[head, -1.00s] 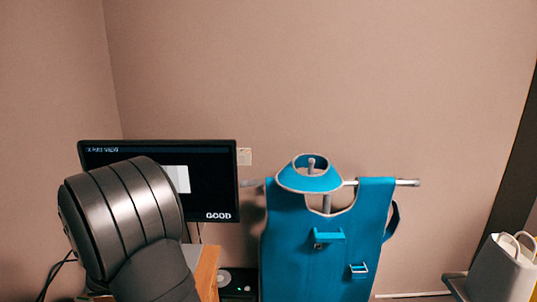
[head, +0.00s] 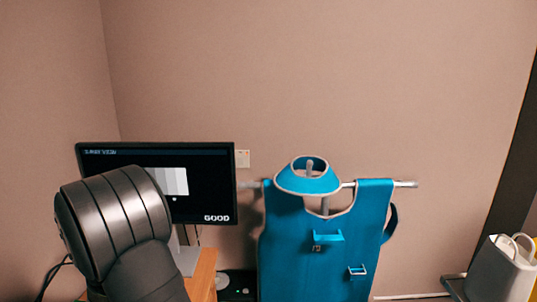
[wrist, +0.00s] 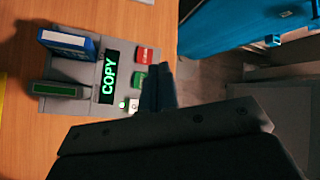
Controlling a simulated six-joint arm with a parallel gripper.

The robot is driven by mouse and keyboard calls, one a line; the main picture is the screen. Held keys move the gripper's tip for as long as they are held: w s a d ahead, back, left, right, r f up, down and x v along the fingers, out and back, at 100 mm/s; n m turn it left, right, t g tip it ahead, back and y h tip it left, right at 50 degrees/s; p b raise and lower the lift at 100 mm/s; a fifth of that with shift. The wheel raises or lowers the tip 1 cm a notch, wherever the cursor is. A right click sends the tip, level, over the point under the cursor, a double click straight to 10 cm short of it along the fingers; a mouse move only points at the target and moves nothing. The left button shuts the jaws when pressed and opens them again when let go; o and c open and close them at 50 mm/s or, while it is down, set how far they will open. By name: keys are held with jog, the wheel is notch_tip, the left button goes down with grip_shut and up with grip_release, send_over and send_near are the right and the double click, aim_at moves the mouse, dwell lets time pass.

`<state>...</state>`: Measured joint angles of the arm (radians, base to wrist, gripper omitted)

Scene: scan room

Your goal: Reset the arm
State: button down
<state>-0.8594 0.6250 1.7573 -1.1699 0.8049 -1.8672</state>
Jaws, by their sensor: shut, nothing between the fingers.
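My gripper (wrist: 158,84) shows in the wrist view with its two dark fingers together and nothing between them. It is just right of a grey device (wrist: 75,72) on a wooden desk top, near the device's buttons. I cannot tell whether the fingertips touch the device. In the head view my arm rises at the lower left, in front of a monitor (head: 215,190); my gripper is out of that view.
The device holds a blue cartridge (wrist: 68,42) and a dark one with a green label (wrist: 55,89). Its display (wrist: 109,76) reads COPY. The monitor reads GOOD. A blue apron (head: 335,250) hangs on a rail; a pale bag (head: 502,268) stands far right.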

notch_tip(320, 180, up, 16)
jog(key=m+g+y, duration=0.2)
jog(key=m+g, duration=0.6)
jog(key=m, duration=1.5)
jog(key=shift+s+a+f+g, duration=0.15)
jog(key=shift+s+a+g, duration=0.15)
jog(key=shift+a+g, duration=0.1)
